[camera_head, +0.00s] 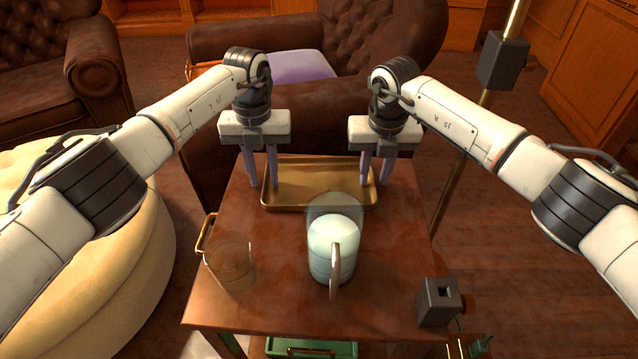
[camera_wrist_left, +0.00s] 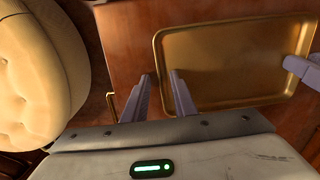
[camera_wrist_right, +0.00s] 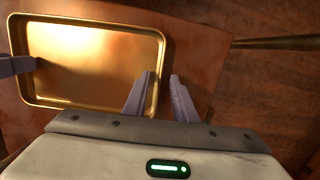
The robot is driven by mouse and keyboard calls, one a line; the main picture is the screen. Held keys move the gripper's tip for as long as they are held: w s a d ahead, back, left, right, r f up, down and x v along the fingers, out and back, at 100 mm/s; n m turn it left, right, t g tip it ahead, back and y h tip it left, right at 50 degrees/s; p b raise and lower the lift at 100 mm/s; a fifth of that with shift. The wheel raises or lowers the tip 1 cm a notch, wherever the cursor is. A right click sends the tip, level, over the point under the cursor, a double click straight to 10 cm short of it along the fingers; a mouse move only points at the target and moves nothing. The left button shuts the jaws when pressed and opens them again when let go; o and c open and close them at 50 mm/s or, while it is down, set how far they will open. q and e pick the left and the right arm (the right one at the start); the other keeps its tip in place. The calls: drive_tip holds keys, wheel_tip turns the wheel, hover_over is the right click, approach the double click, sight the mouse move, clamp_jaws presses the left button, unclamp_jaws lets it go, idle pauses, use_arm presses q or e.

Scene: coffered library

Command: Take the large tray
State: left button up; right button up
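The large tray (camera_head: 318,205) is a shallow gold rectangular tray lying flat at the far end of the wooden table. My left gripper (camera_head: 263,184) is at its left short side, fingers pointing down and apart, with the rim between or just under them. The tray also shows in the left wrist view (camera_wrist_left: 235,65). My right gripper (camera_head: 374,183) is likewise at the right short side, with fingers apart about the rim; the tray shows in the right wrist view (camera_wrist_right: 90,60). Both grippers are empty. Whether the fingertips touch the rim I cannot tell.
A pale jug-like vessel with a handle (camera_head: 331,250) stands just in front of the tray. A clear glass (camera_head: 231,265) is at the left, and a dark block (camera_head: 438,300) at the right front. A leather armchair (camera_head: 340,85) is behind the table; a brass pole (camera_head: 460,165) rises at the right.

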use_arm(q)
clamp_jaws()
use_arm(e)
clamp_jaws()
use_arm(q)
drive_tip(key=shift+r, duration=0.1)
use_arm(e)
drive_tip(key=shift+r, duration=0.1)
